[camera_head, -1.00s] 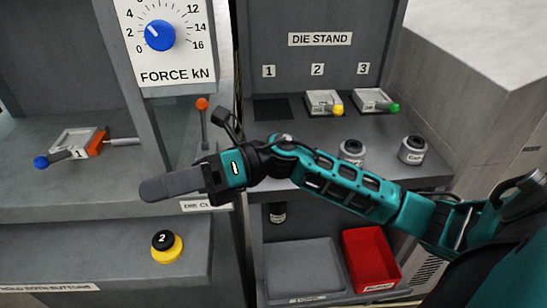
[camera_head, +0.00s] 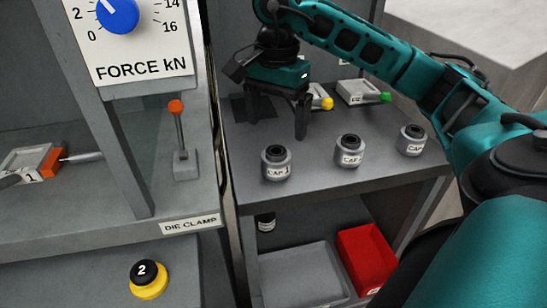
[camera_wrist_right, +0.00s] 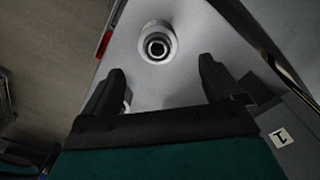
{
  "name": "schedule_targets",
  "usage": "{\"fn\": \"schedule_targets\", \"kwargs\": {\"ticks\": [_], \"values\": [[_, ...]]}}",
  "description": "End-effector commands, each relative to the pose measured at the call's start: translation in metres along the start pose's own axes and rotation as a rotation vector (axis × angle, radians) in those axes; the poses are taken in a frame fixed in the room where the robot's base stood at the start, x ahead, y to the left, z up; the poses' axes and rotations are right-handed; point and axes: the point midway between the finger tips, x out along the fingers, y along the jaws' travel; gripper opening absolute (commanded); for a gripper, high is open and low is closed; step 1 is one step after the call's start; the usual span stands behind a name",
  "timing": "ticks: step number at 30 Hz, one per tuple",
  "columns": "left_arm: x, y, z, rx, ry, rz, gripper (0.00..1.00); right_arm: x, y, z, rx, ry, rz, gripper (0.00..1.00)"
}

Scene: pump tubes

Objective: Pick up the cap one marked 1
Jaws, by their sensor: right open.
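My right gripper (camera_head: 278,129) points down over the shelf, behind cap one in the head view. Its fingers are spread and empty, and it also shows open in the right wrist view (camera_wrist_right: 162,66). My left gripper is not in view.
Two similar caps (camera_head: 349,152) (camera_head: 412,141) stand to the right on the same shelf. Dies with yellow (camera_head: 327,103) and green (camera_head: 385,97) knobs lie behind. A red bin (camera_head: 366,259) and a grey tray (camera_head: 300,275) are below. The die clamp lever (camera_head: 179,140) stands left.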

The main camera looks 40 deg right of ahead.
Motion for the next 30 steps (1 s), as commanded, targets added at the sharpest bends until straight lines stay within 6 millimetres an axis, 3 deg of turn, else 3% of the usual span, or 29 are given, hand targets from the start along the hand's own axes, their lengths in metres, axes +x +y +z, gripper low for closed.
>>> {"fn": "schedule_targets", "kwargs": {"ticks": [3,11,19,30], "values": [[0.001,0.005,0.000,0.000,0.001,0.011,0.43,0.025,0.001,0.000,0.001,0.000,0.004,0.93],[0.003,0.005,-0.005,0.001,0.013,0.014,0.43,0.045,0.000,0.001,0.001,-0.002,-0.001,0.93],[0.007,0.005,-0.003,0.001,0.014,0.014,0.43,0.084,0.003,0.005,0.001,-0.003,0.003,0.93],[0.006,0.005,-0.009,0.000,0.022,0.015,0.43,0.094,0.002,0.005,0.002,-0.003,-0.002,0.93]]}}
